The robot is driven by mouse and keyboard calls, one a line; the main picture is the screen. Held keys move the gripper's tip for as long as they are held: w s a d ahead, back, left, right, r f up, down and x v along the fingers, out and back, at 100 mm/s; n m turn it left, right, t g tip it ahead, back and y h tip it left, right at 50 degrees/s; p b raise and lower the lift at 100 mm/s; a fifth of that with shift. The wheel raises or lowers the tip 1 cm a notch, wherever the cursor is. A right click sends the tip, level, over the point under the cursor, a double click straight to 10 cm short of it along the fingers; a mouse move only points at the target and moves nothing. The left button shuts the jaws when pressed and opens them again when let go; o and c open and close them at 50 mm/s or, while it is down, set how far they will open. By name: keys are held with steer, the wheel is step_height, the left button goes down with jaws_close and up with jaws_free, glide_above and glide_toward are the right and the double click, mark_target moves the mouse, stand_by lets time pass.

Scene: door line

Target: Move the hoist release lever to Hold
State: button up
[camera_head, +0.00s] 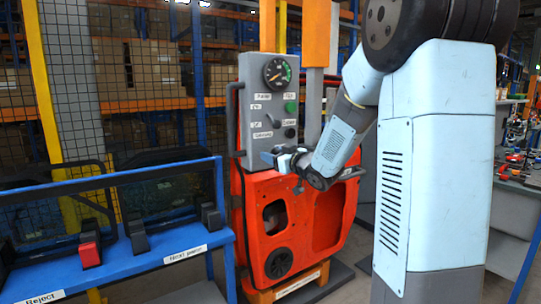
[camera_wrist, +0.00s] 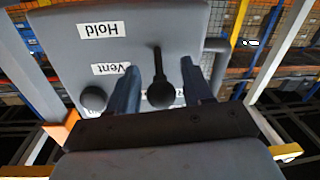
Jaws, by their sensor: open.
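The hoist release lever (camera_wrist: 160,90) is black, with a round knob end and a thin stem, in the wrist view. My gripper (camera_wrist: 158,65) is open, with one finger on each side of the lever and visible gaps between. The "Hold" label (camera_wrist: 101,30) and the "Vent" label (camera_wrist: 111,69) appear upside down on the grey panel (camera_wrist: 165,22). A further label behind the lever is mostly hidden.
A round black knob (camera_wrist: 93,98) sits left of my fingers. A blue bench (camera_head: 150,262) with a red-capped pedal (camera_head: 89,250) stands left.

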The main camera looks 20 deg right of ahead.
steer(key=shift+w+a, duration=0.25)
steer(key=shift+w, duration=0.25)
steer(key=shift+c, duration=0.4)
